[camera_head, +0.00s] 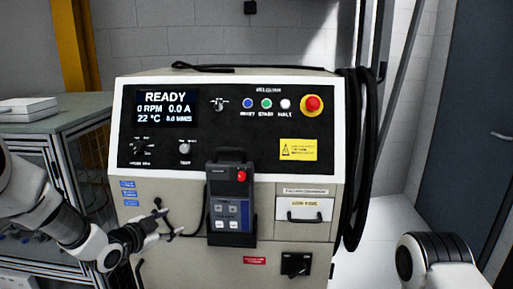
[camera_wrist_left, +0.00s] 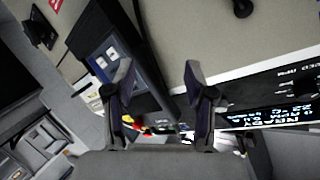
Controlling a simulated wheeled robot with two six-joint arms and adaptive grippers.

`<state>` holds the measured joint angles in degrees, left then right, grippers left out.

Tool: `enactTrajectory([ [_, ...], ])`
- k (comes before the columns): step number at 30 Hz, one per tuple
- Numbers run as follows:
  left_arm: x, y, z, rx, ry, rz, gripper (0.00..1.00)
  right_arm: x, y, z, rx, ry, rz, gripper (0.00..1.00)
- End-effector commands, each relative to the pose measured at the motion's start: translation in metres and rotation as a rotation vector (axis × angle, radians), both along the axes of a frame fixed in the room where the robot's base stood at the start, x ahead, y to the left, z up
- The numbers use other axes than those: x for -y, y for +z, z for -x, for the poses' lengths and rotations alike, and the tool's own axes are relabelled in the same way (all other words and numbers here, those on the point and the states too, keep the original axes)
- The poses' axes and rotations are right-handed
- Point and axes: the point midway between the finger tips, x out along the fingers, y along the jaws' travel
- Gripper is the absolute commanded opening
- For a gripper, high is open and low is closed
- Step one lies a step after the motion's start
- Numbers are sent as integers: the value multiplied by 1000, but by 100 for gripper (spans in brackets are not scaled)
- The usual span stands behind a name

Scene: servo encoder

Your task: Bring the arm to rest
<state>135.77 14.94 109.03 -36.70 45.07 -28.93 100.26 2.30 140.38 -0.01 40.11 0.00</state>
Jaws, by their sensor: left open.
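My left arm comes in from the left in the head view. Its gripper (camera_head: 167,220) is open and empty in front of the grey cabinet (camera_head: 165,258), left of the handheld pendant (camera_head: 231,205). In the left wrist view the two fingers of the left gripper (camera_wrist_left: 158,78) stand apart with nothing between them. The pendant (camera_wrist_left: 108,50) shows there beyond the left finger. My right arm shows only as a rounded link at the lower right of the head view; its gripper is out of view.
The black control panel (camera_head: 222,128) has a display reading READY, several buttons and a red emergency knob (camera_head: 312,105). Black cables (camera_head: 355,150) hang at the cabinet's right side. A mesh-sided bench (camera_head: 85,115) stands at left. Floor is clear at right, before a dark door (camera_head: 465,130).

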Motion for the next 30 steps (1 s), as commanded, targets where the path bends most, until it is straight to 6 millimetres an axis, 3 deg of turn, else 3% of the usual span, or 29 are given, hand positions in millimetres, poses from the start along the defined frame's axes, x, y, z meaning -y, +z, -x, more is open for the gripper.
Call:
enactTrajectory([
  [1,8,-49,15,-93,-4,-2,55,0,0,0,0,0,0,40],
  [5,22,-155,70,-328,22,14,55,0,0,0,0,0,0,40],
  [6,25,-185,91,-405,40,23,55,0,0,0,0,0,0,40],
  [8,30,-226,127,-524,71,38,55,0,0,0,0,0,0,40],
  [12,34,-306,228,-816,191,71,55,0,0,0,0,0,0,40],
  [15,32,-342,311,-1027,324,87,55,0,0,0,0,0,0,40],
  [18,24,-354,384,-1200,500,100,55,0,0,0,0,0,0,40],
  [21,11,-343,427,-1292,727,140,55,0,0,0,0,0,0,40],
  [24,5,-342,433,-1302,863,195,55,0,0,0,0,0,0,40],
  [30,5,-342,432,-1300,869,205,55,0,0,0,0,0,0,40],
])
